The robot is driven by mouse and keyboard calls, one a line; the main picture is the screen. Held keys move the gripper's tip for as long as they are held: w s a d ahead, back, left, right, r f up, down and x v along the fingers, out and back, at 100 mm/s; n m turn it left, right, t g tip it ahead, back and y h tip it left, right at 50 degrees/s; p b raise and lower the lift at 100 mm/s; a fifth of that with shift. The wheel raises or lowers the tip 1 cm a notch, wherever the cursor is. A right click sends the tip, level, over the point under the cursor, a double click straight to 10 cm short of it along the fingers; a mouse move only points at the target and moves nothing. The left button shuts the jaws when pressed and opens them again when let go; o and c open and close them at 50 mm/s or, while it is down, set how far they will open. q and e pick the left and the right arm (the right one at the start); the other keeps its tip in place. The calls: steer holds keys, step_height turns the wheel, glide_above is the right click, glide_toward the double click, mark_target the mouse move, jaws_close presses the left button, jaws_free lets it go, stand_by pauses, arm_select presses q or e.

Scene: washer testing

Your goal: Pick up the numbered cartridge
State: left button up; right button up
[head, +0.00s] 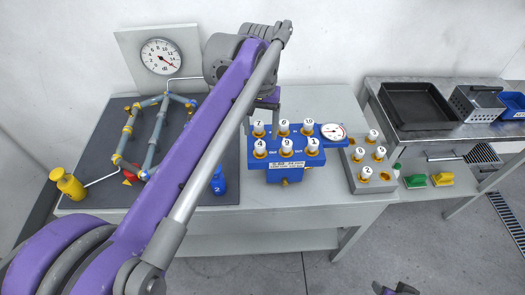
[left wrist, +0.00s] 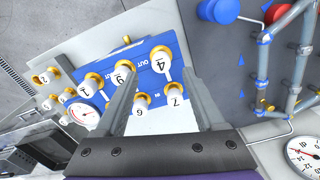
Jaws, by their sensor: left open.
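Several white-capped, brass-based numbered cartridges stand in the blue block (head: 298,163). The cartridge marked 7 (head: 258,128) is at its back left, and the one marked 4 (head: 260,147) is in front of it. The block also shows in the left wrist view (left wrist: 148,74). My left gripper (head: 262,118) is open and empty, over the block's left part, with its fingers pointing down. In the left wrist view, cartridges 7 (left wrist: 175,93) and 4 (left wrist: 163,58) lie between the fingers (left wrist: 159,54). No contact is clear. My right gripper (head: 396,289) barely shows at the bottom edge.
A grey block (head: 352,170) with several more cartridges stands to the right. A dial (head: 334,132) sits at the blue block's right end. Pipework (head: 162,123) and a blue weight-like object (head: 218,183) are at left. A black tray (head: 418,106) is at far right.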

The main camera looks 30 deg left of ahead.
mark_target(260, 144)
arm_select(q)
steer(key=shift+a+f, duration=0.1)
steer(key=shift+f, duration=3)
jaws_close()
